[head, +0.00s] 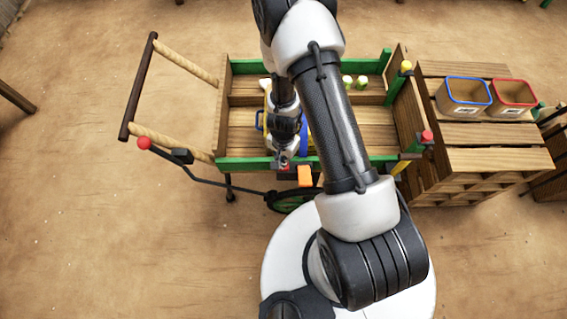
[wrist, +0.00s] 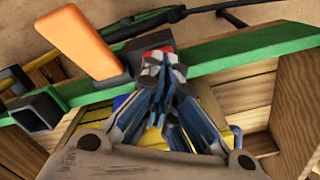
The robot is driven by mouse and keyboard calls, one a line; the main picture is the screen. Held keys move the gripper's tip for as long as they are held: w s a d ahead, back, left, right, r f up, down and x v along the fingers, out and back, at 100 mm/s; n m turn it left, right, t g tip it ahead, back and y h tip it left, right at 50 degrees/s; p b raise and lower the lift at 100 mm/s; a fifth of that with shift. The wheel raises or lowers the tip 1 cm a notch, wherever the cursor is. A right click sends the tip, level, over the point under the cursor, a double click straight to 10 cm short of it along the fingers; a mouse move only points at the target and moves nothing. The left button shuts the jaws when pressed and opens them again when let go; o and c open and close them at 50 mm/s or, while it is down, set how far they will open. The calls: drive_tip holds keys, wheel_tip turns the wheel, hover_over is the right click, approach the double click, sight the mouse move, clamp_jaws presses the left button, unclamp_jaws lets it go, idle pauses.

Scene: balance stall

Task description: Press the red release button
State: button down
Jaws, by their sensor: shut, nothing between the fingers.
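The red release button (wrist: 167,49) sits on a dark box fixed to the green rail of the cart. In the wrist view only slivers of red show, because my fingertips cover most of it. My gripper (wrist: 162,66) is shut and empty, its tips right at the button; I cannot tell if they touch it. In the head view my gripper (head: 283,157) points down at the near rail, just left of the orange lever (head: 305,176).
The wooden cart (head: 239,120) has green rails (head: 240,163). A lever with a red knob (head: 144,143) stands at left. A red-topped post (head: 427,137) is at right. Blue-rimmed (head: 464,95) and red-rimmed (head: 513,97) bins stand on a slatted wooden stand (head: 490,160).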

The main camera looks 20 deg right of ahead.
drive_tip(key=shift+f, duration=0.15)
idle(0.4)
drive_tip(key=shift+f+b, duration=1.3)
drive_tip(key=shift+b, duration=0.15)
drive_tip(key=shift+r+p, duration=1.5)
wheel_tip(320, 180, up, 5)
drive_tip(key=p, duration=0.5)
